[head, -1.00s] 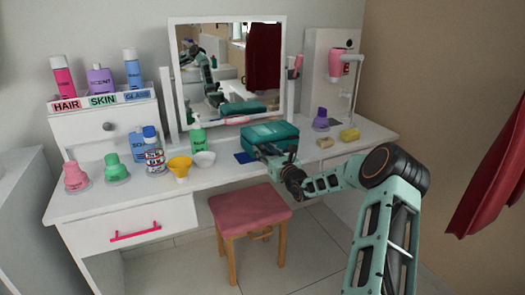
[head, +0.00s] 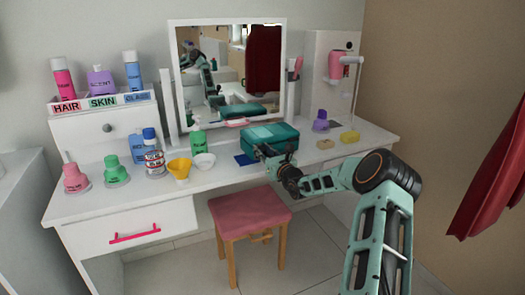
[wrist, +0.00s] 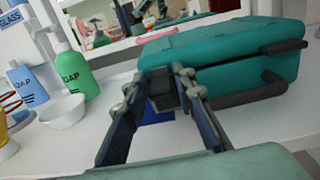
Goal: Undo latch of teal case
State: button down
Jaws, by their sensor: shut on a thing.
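The teal case (head: 270,136) lies closed on the white dressing table, in front of the mirror. In the wrist view the case (wrist: 225,48) fills the upper right, with a dark handle (wrist: 252,92) on its front. My gripper (wrist: 172,76) is at the case's left front corner. Its fingers are shut on a small dark block, the latch (wrist: 162,93), against the case front. Another dark latch piece (wrist: 298,47) sticks out at the right. In the head view my gripper (head: 264,151) hides part of the case's front.
A blue mat (head: 245,158) lies left of the case. A white bowl (head: 204,160), a yellow cup (head: 180,169) and a green soap bottle (head: 199,143) stand further left. A sponge (head: 349,137) and a purple bottle (head: 320,121) are at the right. A pink stool (head: 249,210) stands below.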

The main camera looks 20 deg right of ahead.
jog(key=shift+s+f+t+b, duration=0.25)
jog(key=shift+f+t+b, duration=0.3)
jog(key=shift+b, duration=0.6)
jog(key=t+b, duration=0.2)
jog(key=b, duration=0.1)
jog(key=shift+s+f, duration=0.3)
jog(key=t+b, duration=0.2)
jog(key=b, duration=0.1)
jog(key=shift+s+d+f, duration=0.1)
jog(key=shift+s+f, duration=0.15)
jog(key=shift+s, duration=0.05)
jog(key=shift+s+t+b, duration=0.1)
jog(key=shift+t+b, duration=0.45)
jog(key=shift+b, duration=0.15)
jog(key=shift+r, duration=0.1)
jog(key=c, duration=1.7)
grip_release()
jog(key=shift+y, duration=0.3)
